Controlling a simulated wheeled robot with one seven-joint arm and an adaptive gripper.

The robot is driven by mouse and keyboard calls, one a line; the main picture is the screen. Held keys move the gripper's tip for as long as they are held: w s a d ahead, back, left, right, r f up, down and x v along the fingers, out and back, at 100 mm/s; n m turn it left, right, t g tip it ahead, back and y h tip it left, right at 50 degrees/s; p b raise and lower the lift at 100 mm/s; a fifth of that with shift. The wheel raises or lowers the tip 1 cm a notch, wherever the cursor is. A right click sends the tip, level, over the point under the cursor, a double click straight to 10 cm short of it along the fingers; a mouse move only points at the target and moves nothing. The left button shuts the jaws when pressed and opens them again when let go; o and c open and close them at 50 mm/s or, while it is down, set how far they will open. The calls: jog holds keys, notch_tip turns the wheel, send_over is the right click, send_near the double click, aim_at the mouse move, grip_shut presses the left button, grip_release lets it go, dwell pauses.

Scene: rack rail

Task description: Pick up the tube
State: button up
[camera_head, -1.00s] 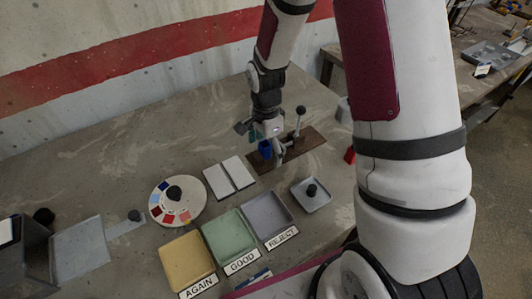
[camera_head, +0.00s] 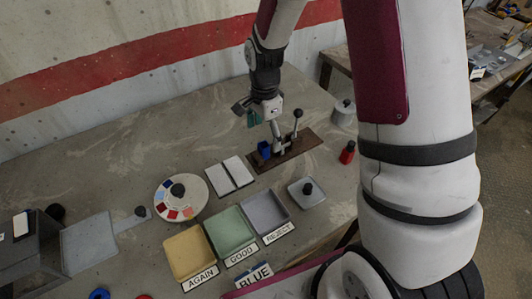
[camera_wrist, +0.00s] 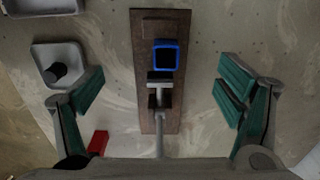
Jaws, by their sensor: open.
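The blue tube (camera_head: 264,149) is square and hollow, and it stands on a brown board (camera_head: 302,148) beside a metal lever clamp. In the wrist view the tube (camera_wrist: 166,56) shows its open end from above, near the upper middle of the picture. My gripper (camera_wrist: 162,92) is open and empty, its green-padded fingers spread wide on both sides of the board. In the head view my gripper (camera_head: 256,117) hangs above the board, apart from the tube. Whether the clamp touches the tube I cannot tell.
The clamp (camera_head: 279,138) has an upright knobbed lever (camera_head: 298,124). A red object (camera_head: 348,153) stands right of the board. Yellow (camera_head: 187,252), green (camera_head: 231,229) and grey (camera_head: 265,211) trays lie in front, near a small dish (camera_head: 306,193) and a colour dial (camera_head: 180,200).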

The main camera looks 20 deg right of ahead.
aim_at(264, 143)
jog(key=shift+r, duration=0.7)
jog(key=c, duration=0.3)
jog(key=r, duration=0.2)
jog(key=r+b, duration=0.1)
jog(key=r, duration=0.1)
jog(key=w+r+b, duration=0.1)
jog(key=r, duration=0.2)
jog(key=shift+a+r, duration=0.1)
jog(key=shift+a, duration=0.05)
jog(key=c, duration=0.6)
notch_tip(264, 143, down, 13)
jog(key=shift+s+f+p, duration=0.15)
jog(key=shift+p, duration=0.15)
